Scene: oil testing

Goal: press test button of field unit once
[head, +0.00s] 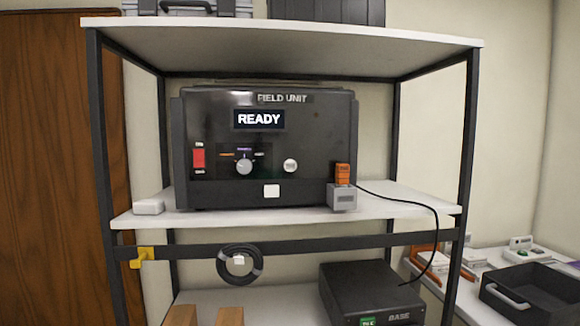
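The field unit (310,190), a black box labelled FIELD UNIT, stands on the middle shelf. Its display (259,119) reads READY. On its front are a red switch (198,158) at the left, a grey dial (244,166) in the middle and a round white button (290,165) right of the dial. The small lettering is too small to read, so I cannot tell which control is marked as test. Neither of my grippers is in view.
An orange connector (342,174) sits in a grey block (342,198) at the unit's right, with a black cable running down. A white block (148,207) lies at left. Posts frame the shelf.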

